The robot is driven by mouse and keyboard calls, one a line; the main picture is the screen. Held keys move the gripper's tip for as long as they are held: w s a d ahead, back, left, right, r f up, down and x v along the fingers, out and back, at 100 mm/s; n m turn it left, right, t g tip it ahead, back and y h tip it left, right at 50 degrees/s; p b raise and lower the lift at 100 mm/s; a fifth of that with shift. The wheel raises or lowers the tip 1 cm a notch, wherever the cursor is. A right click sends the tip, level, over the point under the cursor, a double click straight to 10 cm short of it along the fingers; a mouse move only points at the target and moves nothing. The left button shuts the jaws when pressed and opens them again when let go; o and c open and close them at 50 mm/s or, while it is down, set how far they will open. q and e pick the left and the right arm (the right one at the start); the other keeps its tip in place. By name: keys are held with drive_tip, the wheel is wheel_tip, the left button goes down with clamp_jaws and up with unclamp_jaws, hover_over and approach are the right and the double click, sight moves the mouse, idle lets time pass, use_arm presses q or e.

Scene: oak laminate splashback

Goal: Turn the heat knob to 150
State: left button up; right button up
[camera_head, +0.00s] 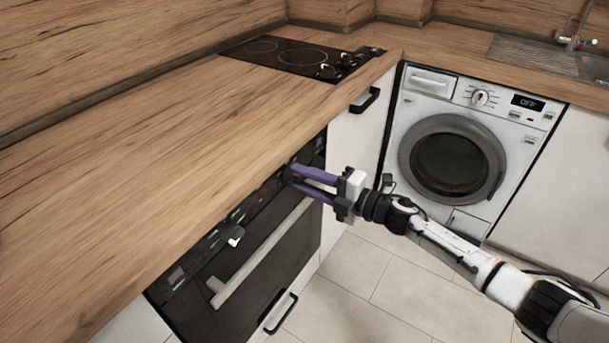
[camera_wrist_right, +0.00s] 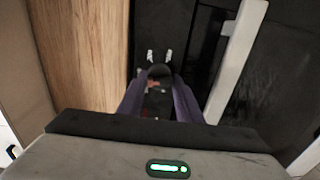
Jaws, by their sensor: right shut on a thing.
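The oven (camera_head: 262,262) is black and built in under the counter, with a control panel along its top edge. My right gripper (camera_head: 289,174) reaches in from the right, its purple fingers at the far part of this panel. In the right wrist view the fingers (camera_wrist_right: 160,82) are shut on a dark round knob (camera_wrist_right: 160,71), taken to be the heat knob. Its scale and pointer are too small or hidden to read. A second knob (camera_head: 235,236), pale, sits nearer on the panel, apart from the gripper. My left gripper is not in view.
The oven's long handle (camera_head: 262,252) runs below the panel and also shows in the right wrist view (camera_wrist_right: 236,60). The wooden counter (camera_head: 150,150) overhangs above. A hob (camera_head: 300,57) with knobs and a washing machine (camera_head: 455,150) stand farther back. The tiled floor is clear.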

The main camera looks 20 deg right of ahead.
drive_tip(key=shift+r+m, duration=0.1)
drive_tip(key=shift+m, duration=0.7)
drive_tip(key=shift+p, duration=0.3)
drive_tip(key=o, duration=1)
drive_tip(key=v, duration=1)
drive_tip(key=shift+d, duration=0.15)
drive_tip(key=shift+m, duration=0.3)
